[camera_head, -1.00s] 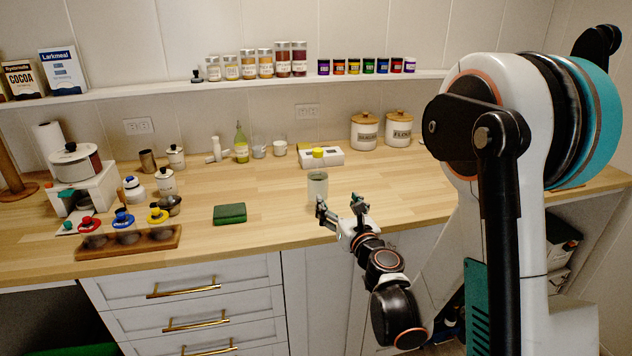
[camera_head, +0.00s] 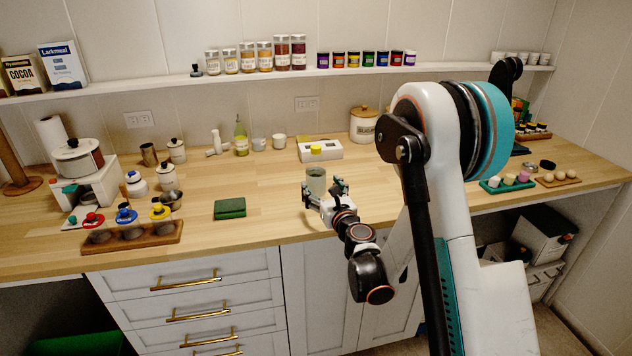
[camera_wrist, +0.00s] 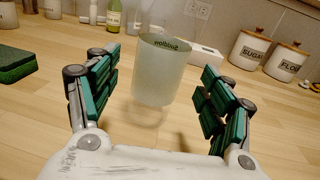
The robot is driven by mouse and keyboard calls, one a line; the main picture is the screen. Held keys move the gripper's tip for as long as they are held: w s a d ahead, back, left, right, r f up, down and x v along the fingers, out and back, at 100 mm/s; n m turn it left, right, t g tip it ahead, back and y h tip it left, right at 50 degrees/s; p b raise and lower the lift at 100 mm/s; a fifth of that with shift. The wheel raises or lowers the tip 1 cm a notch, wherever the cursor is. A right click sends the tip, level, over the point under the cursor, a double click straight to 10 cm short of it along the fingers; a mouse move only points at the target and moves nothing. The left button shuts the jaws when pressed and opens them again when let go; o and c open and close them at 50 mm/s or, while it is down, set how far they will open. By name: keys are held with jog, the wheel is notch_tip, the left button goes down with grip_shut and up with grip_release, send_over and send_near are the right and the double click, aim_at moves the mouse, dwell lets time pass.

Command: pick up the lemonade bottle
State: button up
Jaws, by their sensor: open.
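A pale, frosted cylindrical vessel (camera_head: 316,182), apparently the lemonade bottle, stands upright near the counter's front edge. It also shows in the wrist view (camera_wrist: 160,75), with dark lettering near its upper rim. A yellow cap (camera_head: 316,150) shows just above it in the head view; I cannot tell whether clear glass joins them. My gripper (camera_head: 324,191) is open and low over the counter. In the wrist view its teal-padded fingers (camera_wrist: 162,82) stand left and right of the vessel, with a visible gap on each side. The gripper holds nothing.
The wooden counter (camera_head: 270,200) is clear around the vessel. A green sponge (camera_head: 230,208) lies left. Behind stand a white scale-like box (camera_head: 334,152), a green-yellow bottle (camera_head: 241,136) and a sugar canister (camera_head: 363,126). A wooden holder (camera_head: 130,240) is at the front left.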

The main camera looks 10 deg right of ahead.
aim_at(316, 180)
jog(key=w, duration=0.1)
jog(key=w+b, duration=0.1)
jog(key=w, duration=0.3)
jog(key=shift+a+b, duration=0.3)
jog(key=shift+b, duration=0.05)
jog(key=c, duration=1)
